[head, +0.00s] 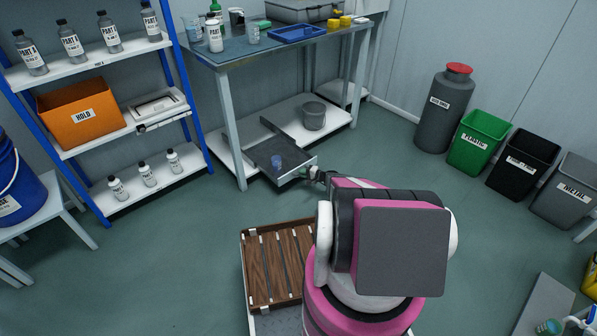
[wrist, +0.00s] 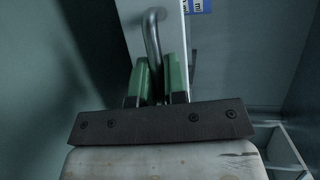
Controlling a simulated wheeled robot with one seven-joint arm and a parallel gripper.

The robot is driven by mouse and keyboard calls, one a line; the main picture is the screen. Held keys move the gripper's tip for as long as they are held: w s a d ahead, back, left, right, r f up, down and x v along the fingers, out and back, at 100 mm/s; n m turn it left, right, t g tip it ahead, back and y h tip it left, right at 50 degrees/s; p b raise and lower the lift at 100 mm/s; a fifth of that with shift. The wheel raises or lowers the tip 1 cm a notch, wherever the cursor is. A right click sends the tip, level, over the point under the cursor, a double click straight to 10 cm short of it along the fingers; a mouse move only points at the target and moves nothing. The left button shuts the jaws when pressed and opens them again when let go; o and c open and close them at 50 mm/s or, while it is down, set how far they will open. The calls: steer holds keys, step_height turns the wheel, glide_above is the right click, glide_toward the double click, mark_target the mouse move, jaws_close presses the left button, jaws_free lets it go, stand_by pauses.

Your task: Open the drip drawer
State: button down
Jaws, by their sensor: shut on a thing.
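The drip drawer (head: 265,157) sits low under the workbench, on the lower shelf level. It stands out past the shelf's front edge, and its dark inside shows with a small blue cup (head: 277,162) in it. My gripper (head: 317,174) is at the drawer's pale front panel (head: 299,170). In the wrist view, the green fingers of my gripper (wrist: 161,78) are shut on the curved metal handle (wrist: 152,35), which stands out from the pale front (wrist: 174,60). The fingers hide the lower end of the handle.
The workbench (head: 262,54) carries bottles and a blue tray (head: 297,34). A grey pot (head: 313,116) stands on its lower shelf. A slatted wooden deck (head: 272,266) is close beside my arm. Bins (head: 478,143) line the right wall. Floor right of the drawer is clear.

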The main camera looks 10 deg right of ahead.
steer(key=shift+s+d, duration=0.45)
steer(key=shift+s, duration=0.35)
steer(key=c, duration=1.5)
jaws_free()
steer(key=shift+o, duration=0.2)
steer(key=shift+d, duration=0.1)
steer(key=v, duration=1)
steer(key=shift+s+d, duration=0.25)
steer(key=shift+r, duration=0.1)
